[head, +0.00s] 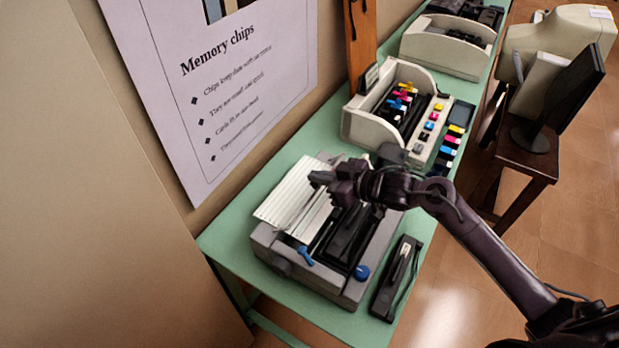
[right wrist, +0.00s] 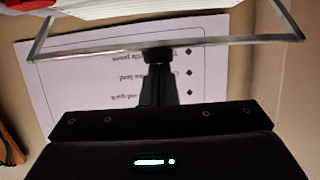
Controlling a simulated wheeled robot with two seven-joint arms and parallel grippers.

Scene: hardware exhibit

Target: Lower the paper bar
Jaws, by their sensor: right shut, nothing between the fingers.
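The grey printer (head: 333,287) stands on the green table, with ridged white paper (head: 290,195) rising at its back left and blue knobs at its front. The paper bar (right wrist: 225,43) shows in the right wrist view as a thin metal bar with bent ends, spanning the top of the picture by the white paper's edge. My right gripper (head: 316,179) is over the printer's back, beside the paper. Its closed fingers (right wrist: 157,55) overlap the middle of the bar in the wrist view; I cannot tell if they touch. It holds nothing. My left gripper is not in view.
A second opened printer (head: 352,125) with coloured cartridges stands behind on the green table (head: 230,245). A black stapler-like device (head: 396,279) lies right of the grey printer. A Memory chips poster (head: 270,100) hangs on the wall. A dark monitor (head: 567,95) stands at right.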

